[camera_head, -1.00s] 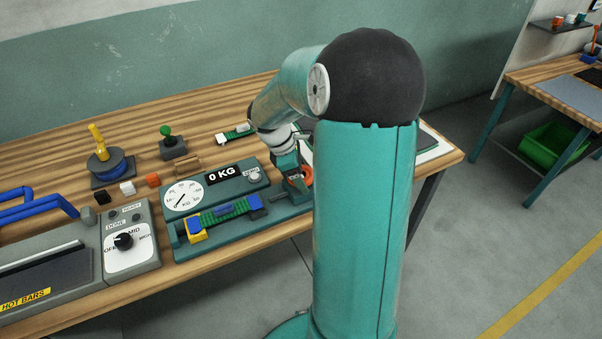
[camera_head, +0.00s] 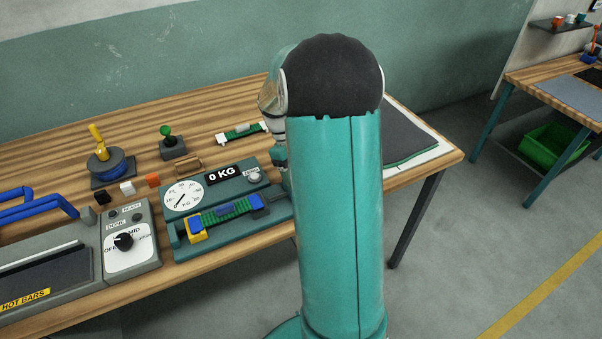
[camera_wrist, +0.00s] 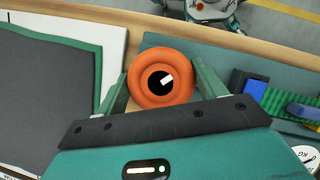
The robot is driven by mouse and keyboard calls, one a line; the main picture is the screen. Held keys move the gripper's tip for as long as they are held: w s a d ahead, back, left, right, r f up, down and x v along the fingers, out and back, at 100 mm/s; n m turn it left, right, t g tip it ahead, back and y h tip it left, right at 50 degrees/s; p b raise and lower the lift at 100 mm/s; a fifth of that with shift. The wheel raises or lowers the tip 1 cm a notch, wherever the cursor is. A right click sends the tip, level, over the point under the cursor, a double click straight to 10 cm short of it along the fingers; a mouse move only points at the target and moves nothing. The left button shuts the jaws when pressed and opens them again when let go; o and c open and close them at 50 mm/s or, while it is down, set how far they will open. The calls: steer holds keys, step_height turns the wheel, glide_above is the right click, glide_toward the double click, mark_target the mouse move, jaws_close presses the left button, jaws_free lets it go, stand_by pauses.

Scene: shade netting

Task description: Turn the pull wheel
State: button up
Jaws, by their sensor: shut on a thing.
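The pull wheel (camera_wrist: 142,92) is a round orange wheel with a black hub and a white mark in the wrist view. The mark points to the upper right of the hub. My gripper (camera_wrist: 160,88) has one teal finger on each side of the wheel and is shut on it. The teal pull tester (camera_head: 232,243) shows there with a round dial (camera_head: 183,198) and a display reading 0 KG. A green strap with a blue clip (camera_head: 224,213) lies along its front.
A control box with a black knob (camera_head: 124,241) stands left of the tester. A blue reel with a yellow handle (camera_head: 103,165) and a green-topped lever (camera_head: 170,142) stand behind. A dark sheet with green edging (camera_head: 408,136) lies at the table's right.

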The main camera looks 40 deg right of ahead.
steer(key=shift+m+y, duration=0.8)
steer(key=shift+m, duration=1.2)
steer(key=o, duration=1)
steer(key=shift+c, duration=0.2)
steer(key=v, duration=1.3)
steer(key=shift+r, duration=0.45)
steer(key=shift+d, duration=0.1)
